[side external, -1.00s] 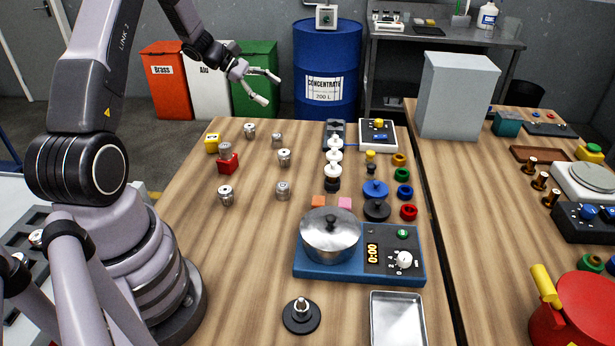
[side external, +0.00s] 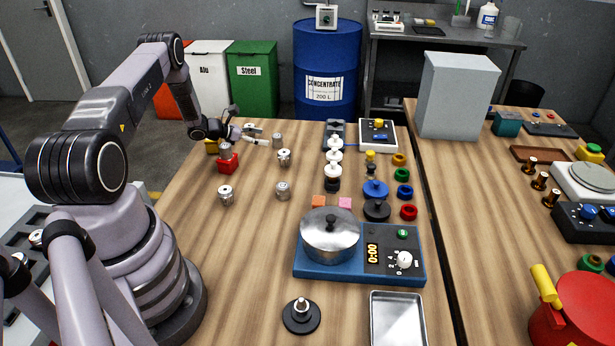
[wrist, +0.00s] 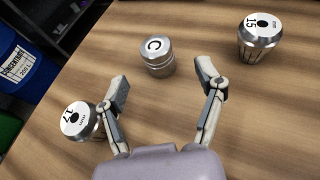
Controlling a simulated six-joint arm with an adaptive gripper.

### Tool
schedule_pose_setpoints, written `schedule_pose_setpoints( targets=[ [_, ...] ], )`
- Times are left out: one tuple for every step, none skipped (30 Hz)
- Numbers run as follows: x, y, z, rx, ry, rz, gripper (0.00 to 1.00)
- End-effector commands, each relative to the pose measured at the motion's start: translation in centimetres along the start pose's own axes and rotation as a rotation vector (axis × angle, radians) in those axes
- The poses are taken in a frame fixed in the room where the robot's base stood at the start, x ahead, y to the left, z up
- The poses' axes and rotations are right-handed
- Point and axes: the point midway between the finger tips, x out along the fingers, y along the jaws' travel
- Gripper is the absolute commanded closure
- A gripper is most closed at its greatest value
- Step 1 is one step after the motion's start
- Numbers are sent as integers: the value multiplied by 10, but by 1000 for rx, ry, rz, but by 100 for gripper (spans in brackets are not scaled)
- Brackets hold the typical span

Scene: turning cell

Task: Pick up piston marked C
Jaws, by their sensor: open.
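The piston marked C (wrist: 157,60) is a short metal cylinder standing upright on the wooden table. In the wrist view it is just beyond my open fingertips (wrist: 164,80), roughly centred between them, with nothing gripped. In the side external view my gripper (side external: 263,135) is low over the back left of the table. A small metal cylinder (side external: 277,140) just right of the fingertips there appears to be the same piston; its letter is not legible in that view.
Collets marked 17 (wrist: 79,120) and 15 (wrist: 260,30) stand left and right of the piston. A red block (side external: 228,165) carries a metal part near my wrist. Another metal part (side external: 283,191) stands nearer the camera. Bare table lies between them.

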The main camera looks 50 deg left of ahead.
Motion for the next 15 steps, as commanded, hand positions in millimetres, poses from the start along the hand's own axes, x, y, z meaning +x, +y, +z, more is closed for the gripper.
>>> schedule_pose_setpoints(
  targets=[
    [3,0,0,0,0,0,31],
    [4,0,0,0,0,0,31],
    [8,0,0,1,-1,0,31],
    [11,0,1,1,-1,-1,31],
    [15,0,0,1,0,-2,31],
    [22,1,0,2,0,-3,31],
    [26,1,0,3,1,-3,31],
    [32,2,1,3,0,-2,31],
    [38,2,1,2,0,-3,31],
    [42,2,1,2,0,-2,31],
    [46,2,1,2,0,-1,31],
    [50,2,1,2,0,-1,31],
    [52,2,1,1,1,-1,31],
    [54,2,1,1,1,-1,31],
    [55,2,1,0,2,0,31]
  ],
)
